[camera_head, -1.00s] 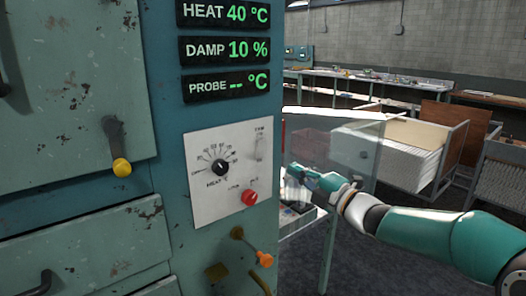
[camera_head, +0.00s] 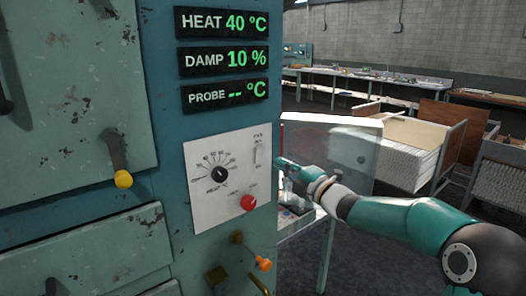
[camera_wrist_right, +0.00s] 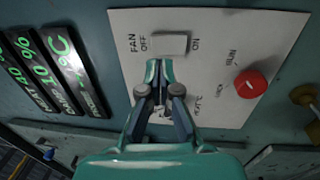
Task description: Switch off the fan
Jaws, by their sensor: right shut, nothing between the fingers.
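The fan switch (camera_head: 258,154) is a small pale rocker at the upper right of the white control panel (camera_head: 205,212). In the right wrist view the fan switch (camera_wrist_right: 172,43) lies between the words OFF on its left and ON on its right. Which way it is set is hard to tell. My right gripper (camera_head: 281,163) is at the panel's right side in the head view. In the right wrist view the shut, empty fingertips (camera_wrist_right: 160,72) are just below the switch, nearer its OFF end; contact cannot be told. My left gripper is out of view.
The panel also carries a black heat dial (camera_head: 219,174) and a red knob (camera_head: 248,202), also seen in the right wrist view (camera_wrist_right: 250,84). An orange-tipped lever (camera_head: 262,263) sticks out below. Green displays (camera_head: 224,55) are above. A table stands behind my right arm.

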